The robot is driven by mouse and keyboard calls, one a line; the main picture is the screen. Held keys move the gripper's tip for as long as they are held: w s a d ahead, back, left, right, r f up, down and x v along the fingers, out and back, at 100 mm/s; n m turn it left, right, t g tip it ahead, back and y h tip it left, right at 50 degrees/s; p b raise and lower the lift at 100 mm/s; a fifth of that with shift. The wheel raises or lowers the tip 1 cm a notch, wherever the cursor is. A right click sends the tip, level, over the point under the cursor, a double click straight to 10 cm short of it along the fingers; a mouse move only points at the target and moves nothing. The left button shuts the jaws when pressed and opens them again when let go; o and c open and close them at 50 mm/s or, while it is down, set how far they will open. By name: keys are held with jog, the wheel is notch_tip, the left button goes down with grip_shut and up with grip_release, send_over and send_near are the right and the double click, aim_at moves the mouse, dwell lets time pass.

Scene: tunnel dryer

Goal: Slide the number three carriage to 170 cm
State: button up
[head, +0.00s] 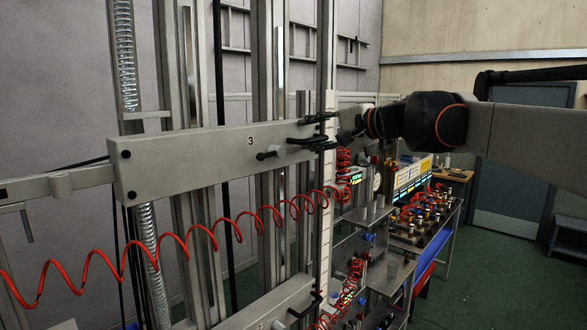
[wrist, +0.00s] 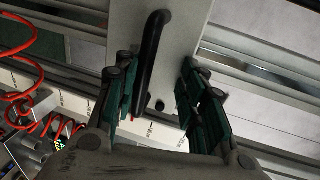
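The number three carriage (head: 200,160) is a long pale grey beam with a "3" on its face, set across upright rails in the head view. A black bar handle (wrist: 150,55) stands out from its end in the wrist view. My gripper (head: 318,132) is at the right end of this carriage. In the wrist view my gripper (wrist: 156,78) is open, with one green-padded finger on each side of the handle and gaps between pads and bar. A white measuring scale (head: 326,220) runs upright beside the carriage end; its figures are too small to read.
A red coiled hose (head: 215,232) hangs across the front of the rails. Another grey carriage (head: 268,304) sits lower down. To the right are shelves with cups (head: 372,212) and a bench of fittings (head: 420,220). Green floor (head: 490,270) is open at the right.

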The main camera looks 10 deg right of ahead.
jog(key=shift+s+a+r, duration=0.1)
jog(key=shift+s+r, duration=0.35)
jog(key=shift+r, duration=0.2)
jog(key=shift+w, duration=0.35)
jog(key=p+v, duration=0.3)
jog(key=v, duration=1.3)
dwell(0.7)
jog(key=shift+f, duration=0.1)
jog(key=shift+c, duration=0.6)
